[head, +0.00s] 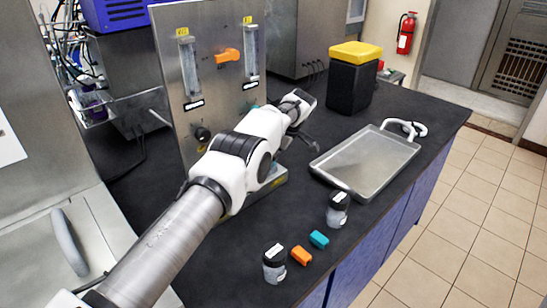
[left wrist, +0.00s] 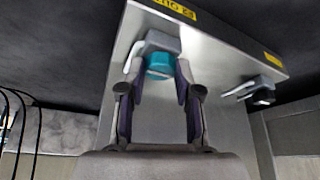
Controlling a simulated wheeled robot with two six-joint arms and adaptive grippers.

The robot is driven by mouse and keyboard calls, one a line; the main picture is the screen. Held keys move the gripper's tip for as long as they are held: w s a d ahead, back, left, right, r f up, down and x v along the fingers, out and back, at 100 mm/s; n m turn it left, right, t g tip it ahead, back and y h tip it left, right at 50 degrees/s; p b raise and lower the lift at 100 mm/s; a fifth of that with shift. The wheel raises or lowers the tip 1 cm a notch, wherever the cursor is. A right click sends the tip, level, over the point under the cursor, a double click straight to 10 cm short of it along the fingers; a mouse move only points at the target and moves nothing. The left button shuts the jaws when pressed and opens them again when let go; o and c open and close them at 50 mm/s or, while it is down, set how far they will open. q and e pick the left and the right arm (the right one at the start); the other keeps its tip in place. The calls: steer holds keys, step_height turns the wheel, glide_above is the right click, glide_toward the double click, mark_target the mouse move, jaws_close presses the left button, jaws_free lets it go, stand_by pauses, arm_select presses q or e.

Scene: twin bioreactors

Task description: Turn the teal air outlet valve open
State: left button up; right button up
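The teal air outlet valve (left wrist: 160,65) sits on a grey fitting on the steel panel (left wrist: 215,50) in the left wrist view. My left gripper (left wrist: 160,82) is open, with one dark finger on each side of the teal valve. I cannot tell whether either finger touches it. In the head view my left arm crosses in front of the panel (head: 172,75) and hides most of its lower right part. My left gripper (head: 303,138) shows there partly, beyond the white wrist. My right gripper is in neither view.
An orange valve (head: 228,55) sits between two flow tubes on the panel, with a black knob (head: 202,134) lower left. A metal tray (head: 365,165), a yellow-lidded black bin (head: 353,78), two jars (head: 338,210) and small teal (head: 319,239) and orange (head: 301,256) blocks stand on the bench.

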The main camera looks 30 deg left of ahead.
arm_select(q)
steer(key=o, duration=0.4)
steer(key=shift+s+a+f, duration=0.15)
steer(key=shift+f, duration=0.1)
steer(key=shift+c, duration=0.2)
steer(key=shift+a, duration=0.15)
steer(key=shift+d+r, duration=0.15)
steer(key=shift+d, duration=0.05)
